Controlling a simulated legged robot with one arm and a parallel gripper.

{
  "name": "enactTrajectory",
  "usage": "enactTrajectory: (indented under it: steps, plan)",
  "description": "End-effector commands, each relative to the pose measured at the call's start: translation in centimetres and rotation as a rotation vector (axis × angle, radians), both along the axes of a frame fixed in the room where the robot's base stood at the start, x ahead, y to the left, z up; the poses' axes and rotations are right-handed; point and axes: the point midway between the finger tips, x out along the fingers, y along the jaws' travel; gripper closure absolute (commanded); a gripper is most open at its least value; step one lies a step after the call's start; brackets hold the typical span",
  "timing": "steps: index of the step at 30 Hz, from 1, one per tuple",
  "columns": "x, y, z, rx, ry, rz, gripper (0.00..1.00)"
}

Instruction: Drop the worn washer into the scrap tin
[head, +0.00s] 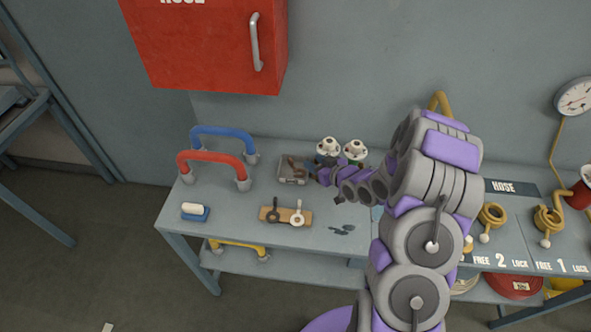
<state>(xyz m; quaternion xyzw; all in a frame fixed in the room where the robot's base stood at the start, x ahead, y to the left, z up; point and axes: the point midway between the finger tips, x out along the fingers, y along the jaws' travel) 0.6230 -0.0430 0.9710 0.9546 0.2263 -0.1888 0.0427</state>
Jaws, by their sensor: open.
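The small grey open-topped tin (283,178) stands towards the back of the bench, right of the blue handle. Something brownish shows inside it, too small to name surely. My gripper (317,170) is open just right of the tin, its fingers near the tin's right side. I cannot tell whether it touches the rim. A wooden board (264,213) in front of the tin carries a dark ring-ended piece (273,214) and a pale one (297,218). I cannot pick out the worn washer with certainty; no washer shows between my fingers.
Blue (222,131) and red (210,156) handles stand left on the bench. A blue-and-white brush or block (195,212) lies at front left. Two white flanged fittings (328,146) stand behind my gripper. A red cabinet (205,45) hangs above.

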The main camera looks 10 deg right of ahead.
Motion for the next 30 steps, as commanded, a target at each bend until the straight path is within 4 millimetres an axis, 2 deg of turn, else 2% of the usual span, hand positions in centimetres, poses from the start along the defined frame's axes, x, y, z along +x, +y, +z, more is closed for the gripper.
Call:
enactTrajectory:
  steps: [6,12,30]
  plan:
    - [-3.3,-1.8,1.4,-0.001,0.005,-0.003,0.59]
    - [-5.0,-2.6,2.2,0.001,0.003,-0.002,0.59]
    - [-5.5,-2.9,2.4,-0.001,0.005,0.000,0.59]
